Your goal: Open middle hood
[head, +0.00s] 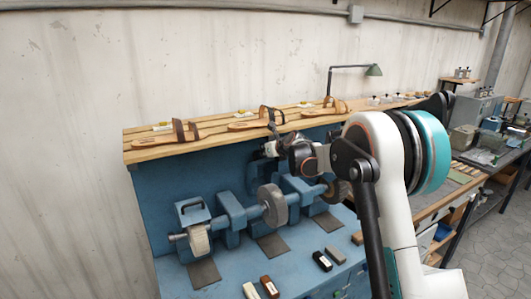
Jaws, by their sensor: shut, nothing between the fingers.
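The blue grinding machine (231,215) stands on a blue bench, with its wheels in a row along a shaft. The middle wheel (273,205) is grey and shows almost whole, with no cover in front of it. My gripper (268,150) is shut and empty near the top of that panel, close under the shelf edge. I cannot tell whether it touches the panel.
A wooden shelf (160,142) with several sandals runs just behind and above my gripper. The right wheel (338,191) is partly hidden by my arm. Brushes and blocks (322,261) lie along the bench front.

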